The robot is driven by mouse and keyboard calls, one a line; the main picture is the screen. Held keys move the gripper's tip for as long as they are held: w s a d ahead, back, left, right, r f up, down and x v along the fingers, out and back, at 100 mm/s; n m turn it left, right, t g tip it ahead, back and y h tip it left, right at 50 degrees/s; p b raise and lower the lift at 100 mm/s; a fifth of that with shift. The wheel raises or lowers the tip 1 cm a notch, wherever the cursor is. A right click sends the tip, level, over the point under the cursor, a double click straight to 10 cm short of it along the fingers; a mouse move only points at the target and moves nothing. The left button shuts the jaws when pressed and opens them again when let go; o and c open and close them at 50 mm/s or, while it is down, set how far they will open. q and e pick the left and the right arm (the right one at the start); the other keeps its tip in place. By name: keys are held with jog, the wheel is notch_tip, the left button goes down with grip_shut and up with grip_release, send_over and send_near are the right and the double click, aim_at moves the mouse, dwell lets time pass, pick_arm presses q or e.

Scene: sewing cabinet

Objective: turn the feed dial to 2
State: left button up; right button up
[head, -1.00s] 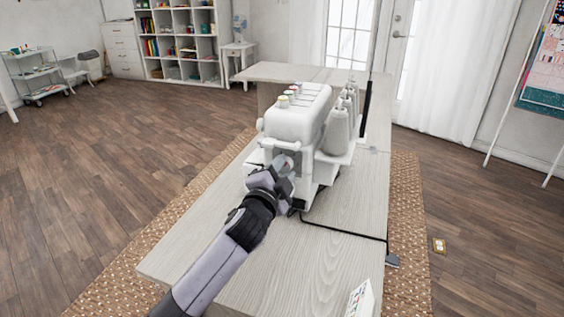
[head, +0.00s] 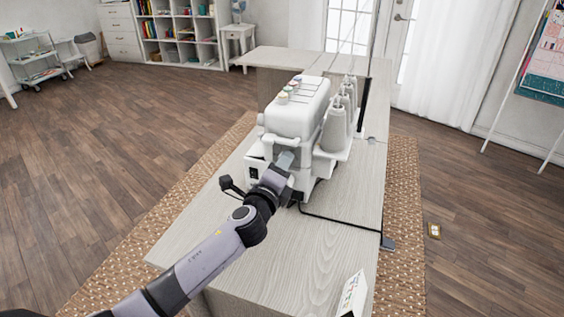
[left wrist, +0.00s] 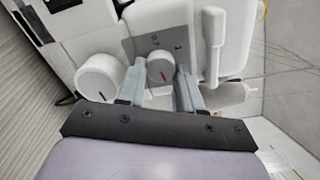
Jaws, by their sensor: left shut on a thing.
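The white serger sewing machine (head: 297,115) stands on the pale wood table, its side panel facing my left arm. In the head view, my left gripper (head: 284,166) reaches the machine's side and hides the dial. The dial's numbers are too small to read. My right gripper is not in view.
A larger white knob (left wrist: 100,77) is close left of my fingers, and a white lever (left wrist: 213,40) is close right. Grey thread cones (head: 335,128) stand behind the machine. A black cord (head: 340,227) runs across the table (head: 290,250). The near tabletop is mostly clear.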

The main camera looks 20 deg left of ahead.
pick_arm(q)
jog(key=shift+m+p, duration=0.35)
jog(key=shift+m, duration=0.75)
jog(key=o, duration=1)
jog(key=shift+o, duration=0.2)
jog(key=s, duration=0.7)
jog(key=shift+a, duration=0.15)
jog(key=shift+s, duration=0.15)
